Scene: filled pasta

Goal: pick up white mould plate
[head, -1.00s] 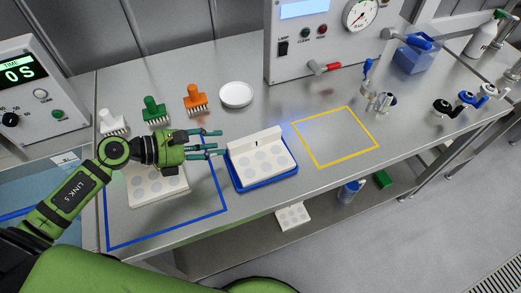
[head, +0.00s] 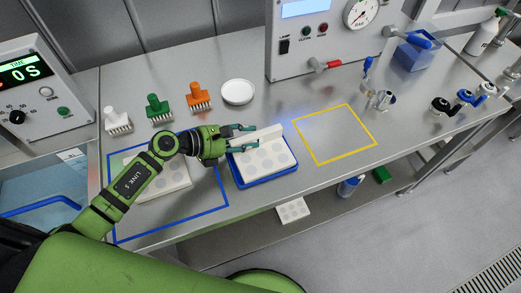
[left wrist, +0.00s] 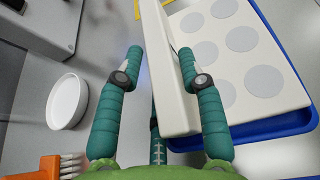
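A white mould plate (head: 266,160) with round grey recesses and a raised white ridge along its far edge lies in a blue tray (head: 262,181) at the bench's middle. In the left wrist view the plate (left wrist: 240,70) is at the upper right, and its ridge runs between my fingers. My left gripper (head: 247,139) is open, its fingers on either side of the ridge (left wrist: 165,75). A gap shows beside the left finger; I cannot tell whether the right finger touches. Another white plate (head: 170,178) lies inside the blue outline, partly hidden by my arm. My right gripper is not in view.
A white round dish (head: 238,92) and white, green and orange (head: 199,97) brushes stand behind the gripper. The yellow outlined square (head: 334,134) to the right is empty. A machine with a gauge (head: 325,40) stands at the back. Another white plate (head: 293,210) lies on the lower shelf.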

